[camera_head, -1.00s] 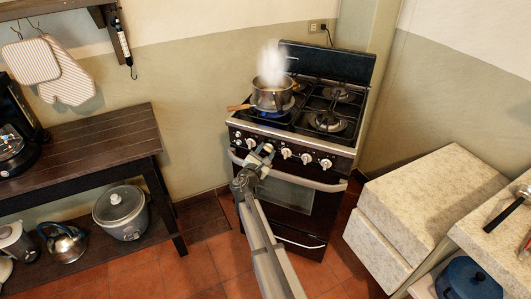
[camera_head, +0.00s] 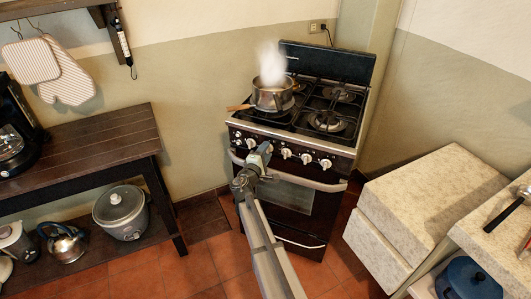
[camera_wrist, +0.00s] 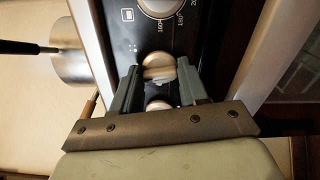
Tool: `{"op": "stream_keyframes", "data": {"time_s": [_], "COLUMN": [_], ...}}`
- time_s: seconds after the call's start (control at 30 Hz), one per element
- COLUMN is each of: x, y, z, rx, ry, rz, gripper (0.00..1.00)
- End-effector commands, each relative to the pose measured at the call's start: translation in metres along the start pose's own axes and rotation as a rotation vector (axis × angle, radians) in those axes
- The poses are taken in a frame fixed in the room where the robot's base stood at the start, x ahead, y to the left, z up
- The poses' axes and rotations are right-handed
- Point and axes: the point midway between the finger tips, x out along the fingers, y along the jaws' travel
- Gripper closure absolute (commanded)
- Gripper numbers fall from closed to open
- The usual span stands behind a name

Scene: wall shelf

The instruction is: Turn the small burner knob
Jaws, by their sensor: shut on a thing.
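My gripper (camera_head: 265,152) is at the stove's front control panel, at one of the knobs left of the panel's middle. In the wrist view its two fingers (camera_wrist: 158,78) are on either side of a pale metallic knob (camera_wrist: 158,67) and are shut on it. In the head view the gripper hides this knob. A larger numbered dial (camera_wrist: 160,5) is just beyond it in the wrist view. Another knob (camera_wrist: 158,105) lies nearer the gripper's body, partly hidden.
The stove (camera_head: 300,213) has an oven door handle (camera_head: 318,184) just below the knobs. More knobs (camera_head: 306,158) stand to the right of my gripper. A dark wooden table (camera_head: 85,137) is at left, and a stone-topped counter (camera_head: 430,195) is at right.

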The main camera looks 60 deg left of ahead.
Motion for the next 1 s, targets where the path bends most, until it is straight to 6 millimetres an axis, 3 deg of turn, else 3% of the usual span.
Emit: {"op": "stream_keyframes", "data": {"time_s": [0.4, 0.97, 1.0], "x": [0.0, -0.0001, 0.0], "y": [-0.0001, -0.0001, -0.0001], "z": [0.0, -0.0001, 0.0], "rx": [0.183, 0.21, 0.21], "ry": [0.0, 0.0, 0.0], "rz": [0.0, 0.0, 0.0], "gripper": [0.87, 0.87, 0.53]}}
